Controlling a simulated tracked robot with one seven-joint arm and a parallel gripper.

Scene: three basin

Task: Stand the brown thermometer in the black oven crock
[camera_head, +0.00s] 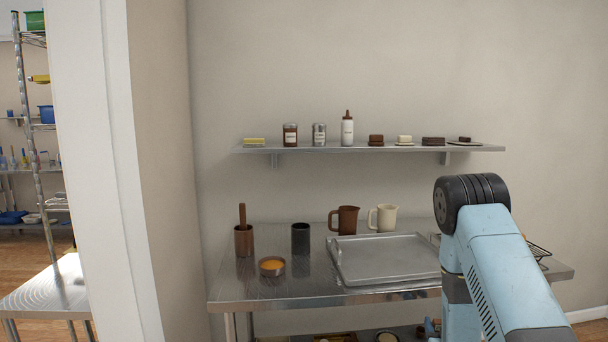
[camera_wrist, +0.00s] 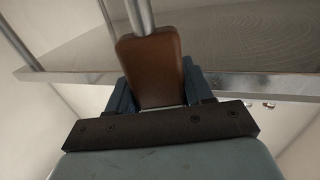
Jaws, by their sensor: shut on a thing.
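My gripper (camera_wrist: 158,84) is shut on a brown, block-shaped handle with a metal stem, which I take to be the brown thermometer (camera_wrist: 150,62). The stem runs up out of the top of the wrist view, so its tip is out of sight. The black oven crock (camera_head: 300,240) stands upright on the steel table, left of the tray, in the head view. Its inside is not visible. My arm covers the right part of the head view, and the held thermometer cannot be made out there. The crock cannot be made out in the wrist view.
The steel table (camera_head: 240,293) also bears a brown crock (camera_head: 243,242) with a brown stick, an orange-filled bowl (camera_head: 271,267), a tray (camera_head: 385,262), a brown jug (camera_head: 346,219) and a cream jug (camera_head: 385,218). A wall shelf (camera_head: 375,149) hangs above. A metal edge (camera_wrist: 270,84) is near my gripper.

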